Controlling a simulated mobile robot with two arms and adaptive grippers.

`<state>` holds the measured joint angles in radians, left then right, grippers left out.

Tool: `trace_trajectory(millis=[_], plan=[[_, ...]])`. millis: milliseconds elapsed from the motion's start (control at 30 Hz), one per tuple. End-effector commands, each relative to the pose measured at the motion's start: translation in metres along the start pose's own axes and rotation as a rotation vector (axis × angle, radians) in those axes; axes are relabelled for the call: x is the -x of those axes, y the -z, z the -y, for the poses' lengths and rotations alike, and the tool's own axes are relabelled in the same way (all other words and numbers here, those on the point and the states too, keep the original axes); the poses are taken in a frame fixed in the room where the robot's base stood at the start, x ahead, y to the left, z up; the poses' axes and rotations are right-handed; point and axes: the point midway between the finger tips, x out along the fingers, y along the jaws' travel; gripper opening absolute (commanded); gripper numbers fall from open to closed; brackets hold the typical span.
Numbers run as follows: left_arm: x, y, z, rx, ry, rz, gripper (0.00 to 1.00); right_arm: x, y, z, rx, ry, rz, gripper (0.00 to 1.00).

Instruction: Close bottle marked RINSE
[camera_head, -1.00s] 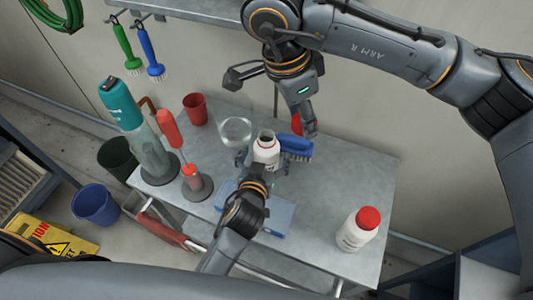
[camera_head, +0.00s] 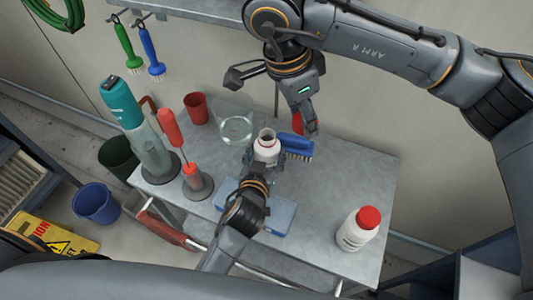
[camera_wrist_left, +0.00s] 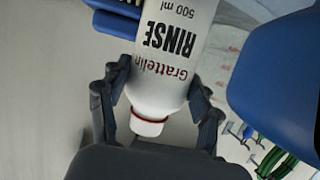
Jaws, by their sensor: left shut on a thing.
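The white RINSE bottle (camera_wrist_left: 172,50) is between my left gripper's fingers (camera_wrist_left: 155,110) in the left wrist view, with its label showing. In the head view the bottle (camera_head: 266,150) is upright with an open, capless mouth. My left gripper (camera_head: 264,160) is shut around it from the near side. My right gripper (camera_head: 308,120) hangs above the back of the table, up and right of the bottle mouth and apart from it. A red piece (camera_head: 298,122), possibly the cap, shows at its fingers. I cannot tell how firmly it is held.
A blue brush (camera_head: 297,146) is right beside the bottle, and a glass bowl (camera_head: 236,128) is behind left. Another white bottle with a red cap (camera_head: 358,229) stands at the front right. A red cup (camera_head: 196,107) and several tools stand on the left. The table's right side is mostly clear.

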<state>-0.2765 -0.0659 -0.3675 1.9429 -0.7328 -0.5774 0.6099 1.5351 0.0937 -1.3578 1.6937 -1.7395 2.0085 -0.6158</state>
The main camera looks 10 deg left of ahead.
Motion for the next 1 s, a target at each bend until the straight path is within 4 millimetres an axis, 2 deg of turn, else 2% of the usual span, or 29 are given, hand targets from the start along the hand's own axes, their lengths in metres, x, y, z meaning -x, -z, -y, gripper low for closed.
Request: trace_trajectory(millis=[267,567,1000], plan=[[0.003,0.010,0.000,0.001,0.000,-0.002,0.15,0.009,0.003,0.000,0.000,0.000,0.000,0.34],[0.012,0.035,0.000,0.001,0.001,-0.002,0.15,0.034,0.009,0.000,0.000,0.000,0.000,0.34],[0.064,0.066,0.014,0.001,0.001,0.000,0.15,0.081,0.023,0.000,0.000,0.000,0.000,0.34]])
